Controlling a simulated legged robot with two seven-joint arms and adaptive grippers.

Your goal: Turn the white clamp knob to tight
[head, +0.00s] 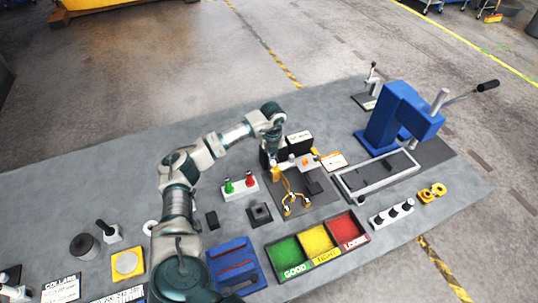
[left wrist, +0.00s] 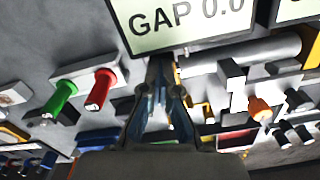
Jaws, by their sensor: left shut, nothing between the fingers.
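My left gripper (head: 271,166) reaches down over a dark fixture plate (head: 318,203) near the table's middle. In the left wrist view its two dark fingers (left wrist: 163,75) are together, with nothing seen between them. The white part and orange piece also show in the left wrist view, right of the fingers. I cannot make out the white knob's turn or whether the gripper touches it. My right gripper is not in view.
A GAP 0.0 display (left wrist: 195,20) stands close behind the fingers. A white block with green and red buttons (head: 241,190) is left of the fixture. A blue press (head: 399,118) stands at right. A three-colour sorting tray (head: 318,262) lies in front.

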